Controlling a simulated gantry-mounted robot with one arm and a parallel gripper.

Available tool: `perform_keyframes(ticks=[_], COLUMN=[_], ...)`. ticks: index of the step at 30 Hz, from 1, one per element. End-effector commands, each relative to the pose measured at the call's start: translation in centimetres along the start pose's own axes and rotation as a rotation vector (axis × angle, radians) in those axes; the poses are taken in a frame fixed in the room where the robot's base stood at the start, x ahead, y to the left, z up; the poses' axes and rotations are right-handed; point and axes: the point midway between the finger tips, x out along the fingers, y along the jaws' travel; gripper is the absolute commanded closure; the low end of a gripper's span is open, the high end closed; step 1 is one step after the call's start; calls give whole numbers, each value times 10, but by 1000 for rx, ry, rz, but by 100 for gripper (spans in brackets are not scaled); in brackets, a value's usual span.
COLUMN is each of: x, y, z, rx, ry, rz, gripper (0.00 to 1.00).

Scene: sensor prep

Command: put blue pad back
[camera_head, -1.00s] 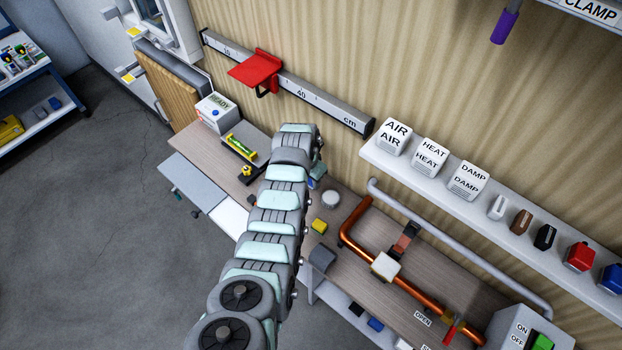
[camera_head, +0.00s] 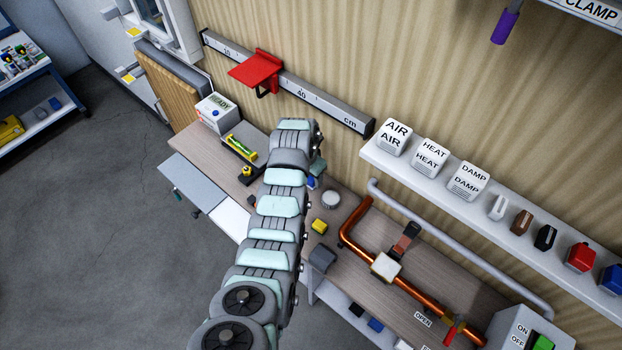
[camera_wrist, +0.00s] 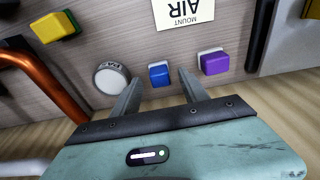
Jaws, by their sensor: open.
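A blue pad (camera_wrist: 160,74) with a pale edge sits on the wooden bench in the wrist view, between my gripper's two fingertips. My gripper (camera_wrist: 160,80) is open, with one finger on each side of the pad. I cannot tell whether either finger touches it. A purple pad (camera_wrist: 214,63) on a white base sits just right of the right finger. In the head view, a small bit of blue (camera_head: 311,183) shows beside my arm's end; the fingertips are hard to make out there.
A round white-topped piece (camera_wrist: 112,78) stands close left of the left finger. A yellow block (camera_wrist: 53,27) and a copper pipe (camera_wrist: 45,72) lie farther left. A MOUNT AIR label (camera_wrist: 183,12) lies beyond the pads. A shelf (camera_head: 490,216) with labelled blocks runs along the wall.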

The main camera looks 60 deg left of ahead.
Motion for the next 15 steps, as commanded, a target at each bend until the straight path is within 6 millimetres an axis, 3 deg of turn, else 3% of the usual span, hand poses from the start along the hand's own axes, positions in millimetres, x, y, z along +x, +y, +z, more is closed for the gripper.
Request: perform_keyframes(ticks=[15], x=[-81], y=[0], z=[-1], rx=[1], ry=[3], rz=[-3], gripper=[48])
